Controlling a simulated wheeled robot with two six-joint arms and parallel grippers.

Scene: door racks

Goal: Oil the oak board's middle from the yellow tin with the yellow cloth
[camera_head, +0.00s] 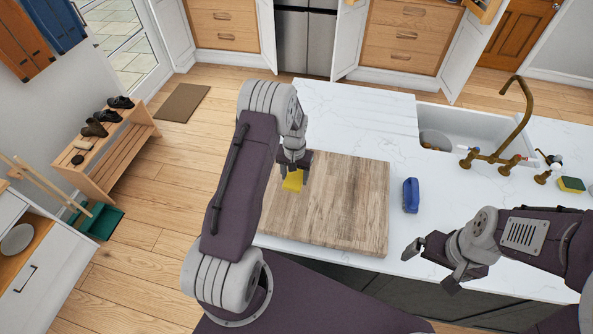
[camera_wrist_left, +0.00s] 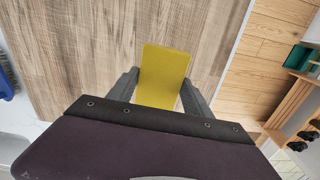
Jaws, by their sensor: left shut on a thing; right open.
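The oak board (camera_head: 345,200) lies flat on the white counter, and its grain fills much of the left wrist view (camera_wrist_left: 80,50). My left gripper (camera_head: 293,172) is shut on the yellow cloth (camera_head: 292,181), over the board's left part in the head view. In the left wrist view the cloth (camera_wrist_left: 163,75) sticks out between the two fingers; I cannot tell whether it touches the board. My right gripper (camera_head: 432,262) is open and empty at the counter's front, right of the board. I see no yellow tin in either view.
The counter (camera_head: 370,110) behind the board is clear.

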